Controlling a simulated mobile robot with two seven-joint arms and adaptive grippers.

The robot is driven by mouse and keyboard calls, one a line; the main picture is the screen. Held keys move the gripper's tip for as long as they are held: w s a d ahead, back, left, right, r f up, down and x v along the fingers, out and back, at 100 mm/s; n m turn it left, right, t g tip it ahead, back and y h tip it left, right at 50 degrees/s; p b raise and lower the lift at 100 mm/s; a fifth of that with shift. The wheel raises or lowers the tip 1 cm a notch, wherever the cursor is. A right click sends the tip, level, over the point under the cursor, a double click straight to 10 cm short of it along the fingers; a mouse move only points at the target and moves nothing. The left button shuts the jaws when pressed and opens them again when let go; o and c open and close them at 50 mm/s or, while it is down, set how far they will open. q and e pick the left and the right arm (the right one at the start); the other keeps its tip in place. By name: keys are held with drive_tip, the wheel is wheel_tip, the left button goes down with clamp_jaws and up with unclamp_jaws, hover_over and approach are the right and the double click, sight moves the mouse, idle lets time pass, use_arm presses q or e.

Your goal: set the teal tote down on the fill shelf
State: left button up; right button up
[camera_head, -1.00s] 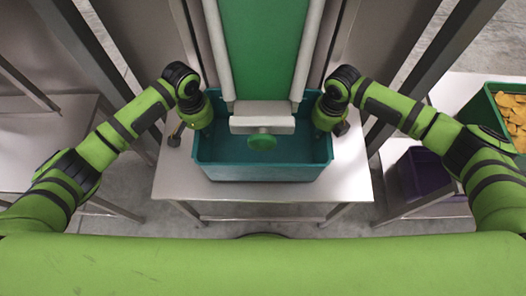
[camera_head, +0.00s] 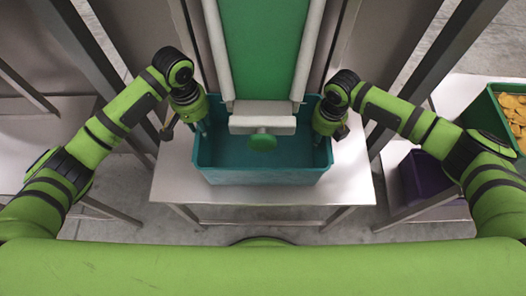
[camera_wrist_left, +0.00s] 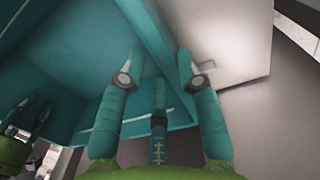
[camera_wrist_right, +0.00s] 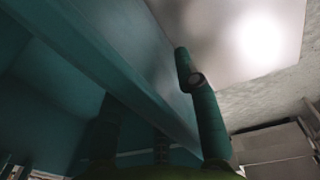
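The teal tote (camera_head: 265,177) sits level on the pale metal fill shelf (camera_head: 352,170), under the green chute, and looks empty. My left gripper (camera_head: 204,128) is at the tote's left wall. In the left wrist view its fingers (camera_wrist_left: 163,80) are spread, one on each side of the teal wall (camera_wrist_left: 150,30). My right gripper (camera_head: 320,130) is at the tote's right wall. In the right wrist view one finger stands outside the wall (camera_wrist_right: 130,80), apart from it. The fingers on the inner side are dark and hard to see.
The green chute (camera_head: 263,50) with pale side rails ends in a white block with a green knob (camera_head: 263,142) over the tote. Dark posts (camera_head: 433,70) stand on both sides. At right are a green crate of yellow-orange pieces (camera_head: 497,112) and a purple bin (camera_head: 425,178).

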use_arm(q)
wheel_tip(320, 180, up, 6)
drive_tip(key=shift+a+r, duration=0.1)
drive_tip(key=shift+r, duration=0.25)
use_arm(e)
drive_tip(key=shift+r, duration=0.3)
drive_tip(key=r, duration=1.1)
drive_tip(key=shift+d+r, duration=0.25)
drive_tip(key=shift+d, duration=0.05)
